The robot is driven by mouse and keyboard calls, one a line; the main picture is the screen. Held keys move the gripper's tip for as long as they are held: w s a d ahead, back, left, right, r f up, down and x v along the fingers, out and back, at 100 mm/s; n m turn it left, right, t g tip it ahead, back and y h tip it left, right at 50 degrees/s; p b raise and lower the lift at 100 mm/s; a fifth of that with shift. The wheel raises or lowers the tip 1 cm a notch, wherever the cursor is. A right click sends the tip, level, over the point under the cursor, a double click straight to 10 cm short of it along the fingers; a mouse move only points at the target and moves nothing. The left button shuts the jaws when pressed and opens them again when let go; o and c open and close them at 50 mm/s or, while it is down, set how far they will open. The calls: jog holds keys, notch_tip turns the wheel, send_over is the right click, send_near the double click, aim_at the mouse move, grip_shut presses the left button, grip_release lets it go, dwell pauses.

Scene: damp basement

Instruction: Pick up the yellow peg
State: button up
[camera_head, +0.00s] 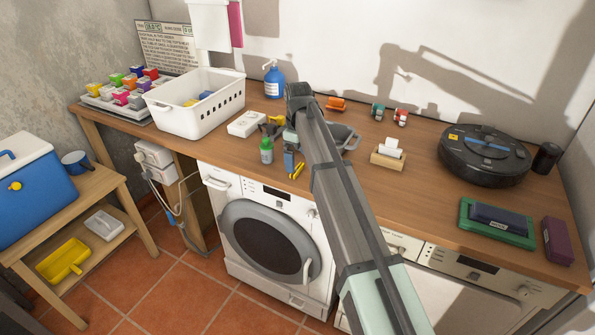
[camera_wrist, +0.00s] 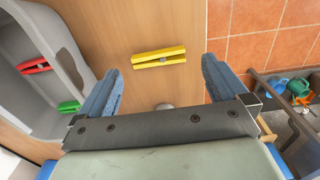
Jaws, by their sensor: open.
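The yellow peg (camera_wrist: 158,57) lies flat on the wooden counter. In the head view the yellow peg (camera_head: 297,171) is near the counter's front edge, above the washing machine. My gripper (camera_wrist: 162,82) is open, with its two blue fingers apart and nothing between them. In the wrist view the peg lies just beyond the fingertips, between their lines and roughly crosswise to them. In the head view my gripper (camera_head: 289,158) points down just behind and left of the peg; the arm hides part of it.
A grey bin (camera_wrist: 62,60) holding a red peg (camera_wrist: 33,66) and a green peg (camera_wrist: 69,106) stands close to one finger. A green bottle (camera_head: 266,151) stands left of my gripper. A white basket (camera_head: 190,115) is farther left. The counter edge drops to a tiled floor.

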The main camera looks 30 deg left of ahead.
aim_at(296, 168)
jog(key=f, duration=0.4)
jog(key=shift+w+a, duration=0.15)
jog(key=shift+a, duration=0.2)
jog(key=shift+c, duration=0.3)
jog(key=c, duration=0.9)
